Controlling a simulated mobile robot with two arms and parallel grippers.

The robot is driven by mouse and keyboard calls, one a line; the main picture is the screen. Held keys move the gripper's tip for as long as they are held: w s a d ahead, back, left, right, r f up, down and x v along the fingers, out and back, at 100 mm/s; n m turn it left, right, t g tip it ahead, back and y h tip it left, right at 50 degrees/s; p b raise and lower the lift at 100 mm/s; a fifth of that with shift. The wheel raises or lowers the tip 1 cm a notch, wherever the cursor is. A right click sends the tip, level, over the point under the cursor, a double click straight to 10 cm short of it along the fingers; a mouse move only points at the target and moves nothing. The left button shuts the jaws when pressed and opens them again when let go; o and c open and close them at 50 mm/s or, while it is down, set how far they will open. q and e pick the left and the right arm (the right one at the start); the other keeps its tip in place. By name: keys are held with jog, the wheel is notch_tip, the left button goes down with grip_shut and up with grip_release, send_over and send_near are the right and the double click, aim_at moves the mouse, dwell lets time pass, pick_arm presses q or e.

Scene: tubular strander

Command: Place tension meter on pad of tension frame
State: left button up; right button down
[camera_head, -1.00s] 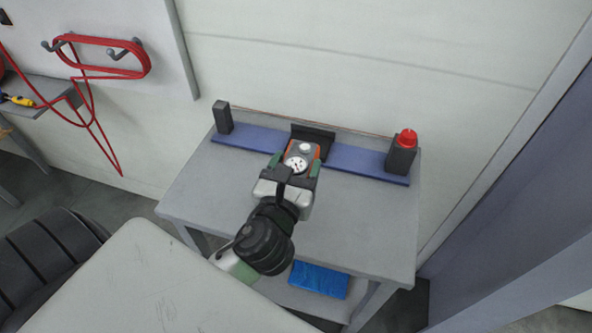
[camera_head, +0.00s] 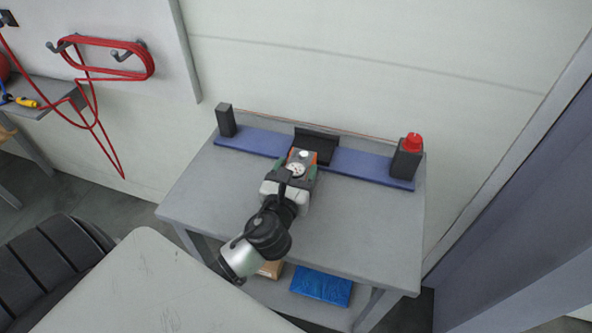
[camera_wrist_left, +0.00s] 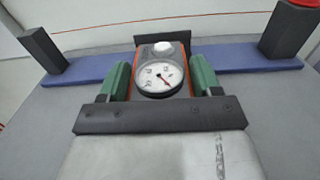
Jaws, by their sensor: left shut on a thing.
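The tension meter (camera_head: 297,166) has an orange and dark body, a round white dial and a white knob. In the left wrist view its dial (camera_wrist_left: 159,77) faces up toward the camera. My left gripper (camera_head: 291,178) is shut on the meter, with a green-padded finger on each side of it. The tension frame is a blue bar (camera_head: 255,142) on the table with a black post at each end. The black pad (camera_head: 316,142) with a raised back stands mid-bar, just beyond the meter. The meter hides part of the pad, and I cannot tell whether they touch. My right gripper is not in view.
The grey table (camera_head: 350,225) has a clear top in front of the bar. A red button (camera_head: 412,142) tops the right post. A blue packet (camera_head: 322,287) lies on the lower shelf. A red cable (camera_head: 100,62) hangs on wall hooks.

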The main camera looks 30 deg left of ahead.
pick_arm(q)
jog(key=o, duration=0.7)
jog(key=shift+f, duration=0.15)
jog(key=o, duration=0.5)
